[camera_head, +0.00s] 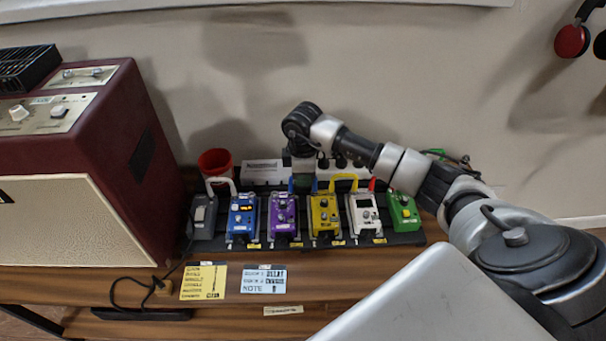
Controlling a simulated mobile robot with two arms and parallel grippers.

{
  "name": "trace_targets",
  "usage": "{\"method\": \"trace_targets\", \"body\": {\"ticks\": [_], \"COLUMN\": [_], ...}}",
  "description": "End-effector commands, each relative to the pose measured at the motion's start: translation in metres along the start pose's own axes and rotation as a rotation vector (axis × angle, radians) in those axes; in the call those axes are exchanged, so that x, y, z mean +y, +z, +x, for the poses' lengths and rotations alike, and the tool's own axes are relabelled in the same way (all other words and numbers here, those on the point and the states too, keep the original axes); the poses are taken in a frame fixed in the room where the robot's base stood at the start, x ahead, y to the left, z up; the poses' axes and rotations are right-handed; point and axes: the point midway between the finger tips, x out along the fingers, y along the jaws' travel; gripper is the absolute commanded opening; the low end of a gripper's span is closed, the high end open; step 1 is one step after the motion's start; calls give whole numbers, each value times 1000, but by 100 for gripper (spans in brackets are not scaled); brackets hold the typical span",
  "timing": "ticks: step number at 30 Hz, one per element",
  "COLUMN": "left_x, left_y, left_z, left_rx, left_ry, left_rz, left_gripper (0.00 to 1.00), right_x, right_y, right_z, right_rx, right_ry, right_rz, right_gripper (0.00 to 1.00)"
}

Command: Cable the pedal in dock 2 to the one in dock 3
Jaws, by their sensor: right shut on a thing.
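A row of pedals stands on a dark pedalboard: a blue pedal (242,217), a purple pedal (284,215), a yellow pedal (325,214) and a white pedal (365,213). The dock numbers are too small to read. My right gripper (303,180) points down behind the purple and yellow pedals, near the gap between them. It is shut on what looks like a blue patch cable (313,186), mostly hidden by the gripper. I cannot tell whether its plugs touch the pedals. My left gripper is out of view.
A grey pedal (203,217) and a green pedal (404,212) stand at the row's ends. A large amplifier (75,185) blocks the left; note cards (204,282) lie in front.

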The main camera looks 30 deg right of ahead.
Motion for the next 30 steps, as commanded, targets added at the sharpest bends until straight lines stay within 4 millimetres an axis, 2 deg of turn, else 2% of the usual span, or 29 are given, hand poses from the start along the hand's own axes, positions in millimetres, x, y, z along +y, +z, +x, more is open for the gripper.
{"method": "trace_targets", "body": {"ticks": [9, 10, 15, 21, 26, 30], "left_x": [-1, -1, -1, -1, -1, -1], "left_y": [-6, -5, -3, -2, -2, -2], "left_z": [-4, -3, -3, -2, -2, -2], "left_rx": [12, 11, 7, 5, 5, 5], "left_ry": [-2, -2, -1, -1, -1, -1], "left_rz": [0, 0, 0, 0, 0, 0], "left_gripper": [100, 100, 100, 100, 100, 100], "right_x": [0, 0, 0, 0, 0, 0], "right_y": [0, 0, 0, 0, 0, 0], "right_z": [1, 1, 1, 1, 2, 2], "right_rx": [0, 0, 0, 0, 0, 0], "right_ry": [0, 0, 0, 0, 0, 0], "right_rz": [0, 0, 0, 0, 0, 0], "right_gripper": [0, 13, 39, 41, 62, 62]}}
